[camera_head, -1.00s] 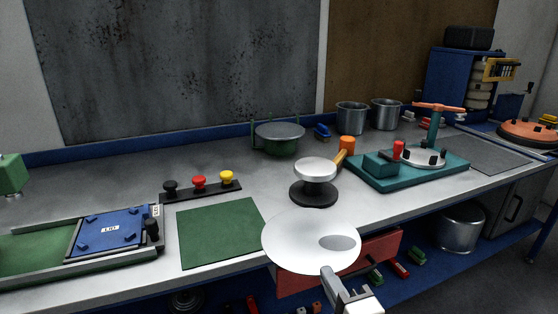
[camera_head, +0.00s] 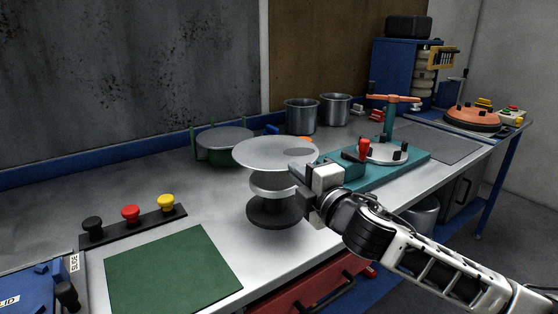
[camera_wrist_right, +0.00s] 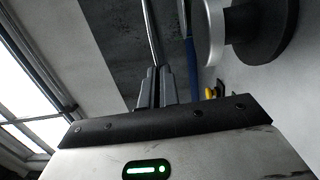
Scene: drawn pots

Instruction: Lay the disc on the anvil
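The disc (camera_head: 270,151) is a thin, flat light-grey plate, roughly level in the head view. My right gripper (camera_head: 303,178) is shut on its near right edge. In the right wrist view the disc (camera_wrist_right: 152,32) shows edge-on as a thin strip between the shut fingertips (camera_wrist_right: 154,88). The anvil (camera_head: 268,190) is a round pale block on a wide black base, standing on the bench. The disc is above the anvil and hides most of its top. In the right wrist view a gap separates the disc from the anvil (camera_wrist_right: 211,32). My left gripper is not in view.
A green mat (camera_head: 170,270) lies at the front left, with a strip of black, red and yellow knobs (camera_head: 131,214) behind it. A teal clamp base (camera_head: 405,165) stands to the right, with two metal pots (camera_head: 302,115) behind.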

